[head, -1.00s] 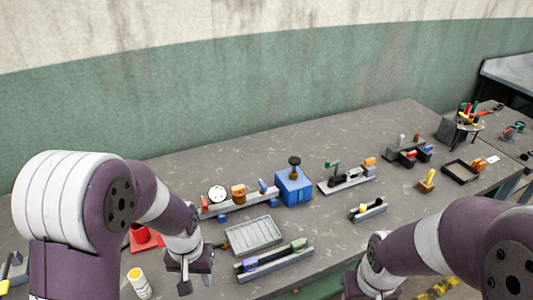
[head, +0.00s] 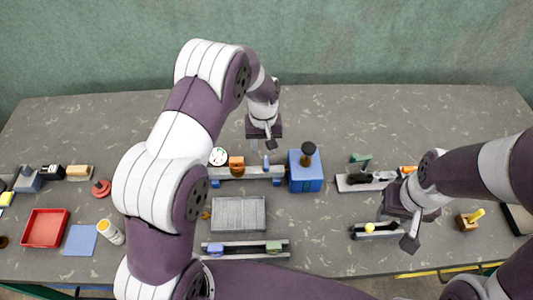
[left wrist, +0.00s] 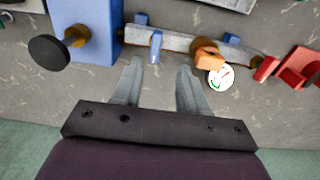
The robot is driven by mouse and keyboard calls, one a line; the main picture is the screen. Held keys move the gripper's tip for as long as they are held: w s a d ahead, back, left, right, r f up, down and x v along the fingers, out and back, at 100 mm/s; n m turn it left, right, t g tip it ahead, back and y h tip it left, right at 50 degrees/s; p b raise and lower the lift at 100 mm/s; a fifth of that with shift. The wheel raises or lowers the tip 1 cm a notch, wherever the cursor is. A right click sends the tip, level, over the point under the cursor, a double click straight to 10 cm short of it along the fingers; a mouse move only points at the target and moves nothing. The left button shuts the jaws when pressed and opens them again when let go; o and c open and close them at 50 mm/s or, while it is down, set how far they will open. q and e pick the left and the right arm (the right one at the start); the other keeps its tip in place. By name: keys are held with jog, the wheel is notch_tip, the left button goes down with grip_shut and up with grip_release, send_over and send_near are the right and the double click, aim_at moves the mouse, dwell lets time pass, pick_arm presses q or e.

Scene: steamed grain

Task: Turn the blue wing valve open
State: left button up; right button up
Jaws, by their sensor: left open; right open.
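The blue wing valve (head: 266,162) stands upright on a grey bar on blue feet (head: 247,173), between an orange-brown fitting (head: 236,163) and a blue box. In the left wrist view the blue wing (left wrist: 155,47) lies just beyond my fingertips, roughly in line with the gap between them. My left gripper (head: 264,145) is open and empty behind the bar; its two fingers (left wrist: 160,66) show spread apart in the wrist view. I see no contact with the wing. My right gripper (head: 409,237) is open, over the right front of the table.
The blue box (head: 306,178) with a black knob (head: 309,148) stands right of the valve. A white round gauge (head: 218,156) sits at the bar's left end. A grey tray (head: 238,213) lies in front. The table behind the bar is mostly clear.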

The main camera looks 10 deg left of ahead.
aim_at(266, 161)
pick_arm(q)
jog(key=f, duration=0.2)
jog(key=w+f+p, duration=0.1)
jog(key=f, duration=0.2)
jog(key=f+p, duration=0.1)
jog(key=f, duration=0.1)
jog(key=shift+w+d+f, duration=0.15)
jog(key=shift+d+f, duration=0.05)
jog(key=shift+d, duration=0.15)
jog(key=shift+s+a+f, duration=0.2)
jog(key=shift+s+f, duration=0.15)
pick_arm(e)
jog(key=shift+w+d+r, duration=0.15)
jog(key=shift+w+r, duration=0.1)
jog(key=shift+r, duration=0.35)
jog(key=shift+w+d+r, duration=0.1)
jog(key=shift+w+r, duration=0.15)
jog(key=shift+r, duration=0.35)
pick_arm(q)
jog(key=shift+w+d, duration=0.1)
jog(key=shift+w, duration=0.05)
jog(key=c, duration=0.3)
grip_shut()
pick_arm(e)
jog(key=shift+w, duration=0.15)
